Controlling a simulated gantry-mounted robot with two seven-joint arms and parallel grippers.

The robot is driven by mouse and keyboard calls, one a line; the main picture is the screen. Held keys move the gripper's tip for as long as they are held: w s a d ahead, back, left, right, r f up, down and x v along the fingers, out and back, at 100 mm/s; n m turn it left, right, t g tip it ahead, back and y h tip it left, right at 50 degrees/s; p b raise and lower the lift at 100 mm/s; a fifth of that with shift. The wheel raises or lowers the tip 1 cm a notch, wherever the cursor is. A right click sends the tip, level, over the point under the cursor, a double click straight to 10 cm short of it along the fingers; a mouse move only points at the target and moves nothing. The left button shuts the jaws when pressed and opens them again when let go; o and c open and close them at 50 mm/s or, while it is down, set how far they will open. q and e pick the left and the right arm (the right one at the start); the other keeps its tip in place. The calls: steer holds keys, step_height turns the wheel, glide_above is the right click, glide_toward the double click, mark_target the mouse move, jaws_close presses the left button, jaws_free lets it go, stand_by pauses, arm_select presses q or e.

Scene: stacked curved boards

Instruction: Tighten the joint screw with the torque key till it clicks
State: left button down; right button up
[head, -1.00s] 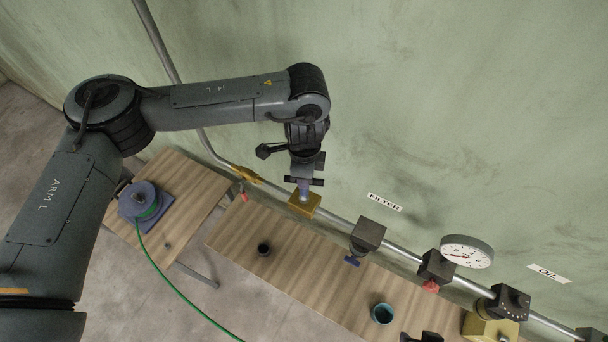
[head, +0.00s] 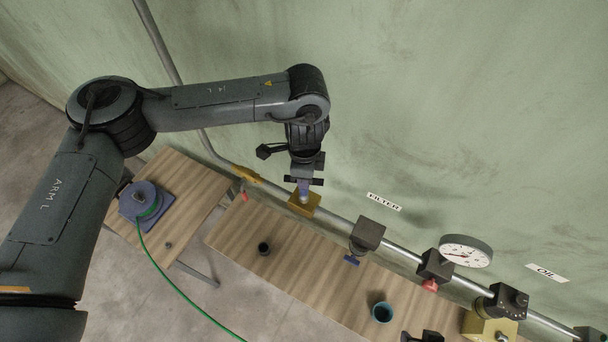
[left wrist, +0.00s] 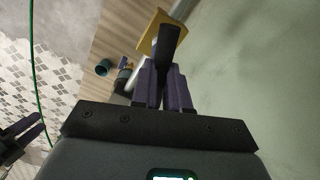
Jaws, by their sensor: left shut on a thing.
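My left gripper (head: 304,186) is at the yellow block (head: 303,204) on the wall pipe, pointing down at it. In the left wrist view its purple fingers (left wrist: 165,88) are shut on a dark bar-like tool (left wrist: 169,45), which I take to be the torque key. The tool reaches over the yellow block (left wrist: 148,38). The joint screw is hidden, and I cannot tell how the tool sits on it. A dark two-fingered shape at the lower left of the left wrist view looks like my right gripper (left wrist: 22,130); its opening is unclear.
The pipe carries a dark filter block (head: 368,233), a round gauge (head: 466,251) and other fittings. On the wooden bench (head: 310,265) stand a dark cup (head: 263,248) and a teal cup (head: 381,313). A reel (head: 142,201) with a green hose is on the left table.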

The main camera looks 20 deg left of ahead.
arm_select(q)
steer(key=shift+r, duration=0.2)
stand_by(0.4)
steer(key=shift+r, duration=0.8)
stand_by(1.5)
steer(key=shift+r, duration=0.25)
stand_by(0.6)
steer(key=shift+r, duration=0.3)
stand_by(0.4)
steer(key=shift+r, duration=0.1)
steer(key=shift+r, duration=2.35)
